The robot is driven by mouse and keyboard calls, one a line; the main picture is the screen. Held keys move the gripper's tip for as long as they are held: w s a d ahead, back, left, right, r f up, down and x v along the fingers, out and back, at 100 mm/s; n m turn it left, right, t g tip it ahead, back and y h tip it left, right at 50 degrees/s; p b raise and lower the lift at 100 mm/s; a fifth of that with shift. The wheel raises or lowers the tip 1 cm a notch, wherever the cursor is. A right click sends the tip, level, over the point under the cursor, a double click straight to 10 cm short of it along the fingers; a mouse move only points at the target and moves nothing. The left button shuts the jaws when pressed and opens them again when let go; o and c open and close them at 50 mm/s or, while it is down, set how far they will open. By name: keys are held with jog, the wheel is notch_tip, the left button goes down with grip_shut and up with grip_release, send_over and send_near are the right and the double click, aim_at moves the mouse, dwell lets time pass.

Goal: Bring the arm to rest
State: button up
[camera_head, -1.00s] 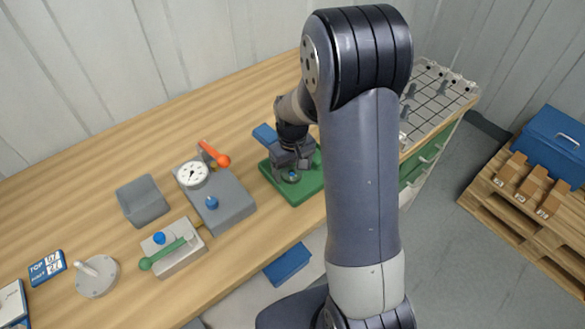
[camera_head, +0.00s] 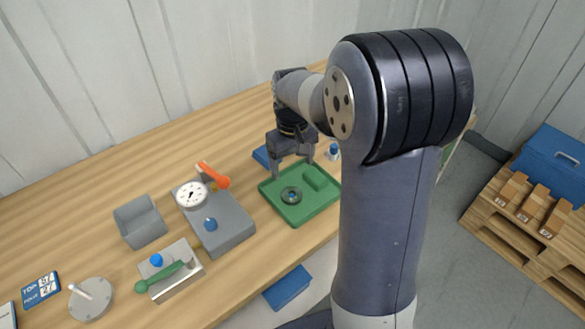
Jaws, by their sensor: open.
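My gripper (camera_head: 293,170) is open and empty. It hangs pointing down above the back edge of the green tray (camera_head: 297,217), clear of the things in it. My arm rises large in the right half of the view and bends over toward the bench. A dark ring-shaped part with a pale centre (camera_head: 291,196) lies in the tray. A green block (camera_head: 315,178) is beside it at the tray's right.
A grey gauge block (camera_head: 220,222) with an orange-handled lever (camera_head: 213,174) stands left of the tray. Further left are a grey bin (camera_head: 139,222), a green-handled valve block (camera_head: 172,275) and a round disc (camera_head: 91,299). A pallet (camera_head: 520,215) is on the floor at right.

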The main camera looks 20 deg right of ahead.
aim_at(292, 196)
jog(key=shift+f, duration=0.1)
dwell(0.3)
notch_tip(292, 196, down, 10)
jog(key=shift+f+p, duration=0.15)
jog(key=shift+p, duration=0.55)
jog(key=shift+r+p, duration=0.9)
jog(key=shift+r, duration=0.5)
